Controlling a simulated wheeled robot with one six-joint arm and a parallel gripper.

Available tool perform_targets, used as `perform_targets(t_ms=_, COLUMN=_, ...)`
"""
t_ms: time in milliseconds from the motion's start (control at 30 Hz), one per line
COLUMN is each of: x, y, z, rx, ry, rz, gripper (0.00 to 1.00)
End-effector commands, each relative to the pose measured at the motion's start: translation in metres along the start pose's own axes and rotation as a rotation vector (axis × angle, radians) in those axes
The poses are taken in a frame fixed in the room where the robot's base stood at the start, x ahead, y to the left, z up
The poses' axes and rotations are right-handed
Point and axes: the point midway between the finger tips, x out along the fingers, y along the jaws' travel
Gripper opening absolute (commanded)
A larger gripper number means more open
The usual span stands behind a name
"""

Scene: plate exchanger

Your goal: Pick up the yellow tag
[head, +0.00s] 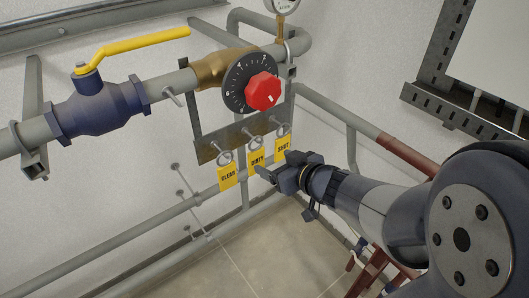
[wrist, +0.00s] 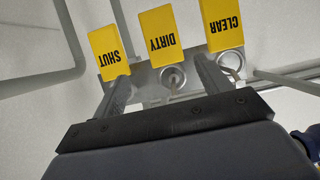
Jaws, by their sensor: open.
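Three yellow tags hang from rings on a metal bracket. The CLEAR tag (head: 227,177) is on the left in the head view, the DIRTY tag (head: 257,159) in the middle, and the SHUT tag (head: 283,144) on the right. The wrist view shows them upside down: SHUT tag (wrist: 110,53), DIRTY tag (wrist: 160,36), CLEAR tag (wrist: 222,24). My gripper (head: 274,166) is open and empty, close to the tags. In the wrist view its spread fingers (wrist: 160,75) stand either side of the DIRTY tag's ring; whether they touch anything is unclear.
The metal bracket (head: 209,152) hangs below a pipe with a red knob (head: 262,91) on a black dial. A blue valve (head: 98,107) with a yellow lever is at left. Grey pipes (head: 165,216) run below and behind the tags. The floor (head: 275,255) below looks clear.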

Motion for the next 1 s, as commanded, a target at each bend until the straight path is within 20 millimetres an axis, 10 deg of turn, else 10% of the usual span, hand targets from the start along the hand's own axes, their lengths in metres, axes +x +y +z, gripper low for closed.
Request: perform_targets(t_ms=1000, x=0.108, y=-0.009, z=0.004, rx=-0.001, ry=0.001, rz=-0.012, gripper=0.73)
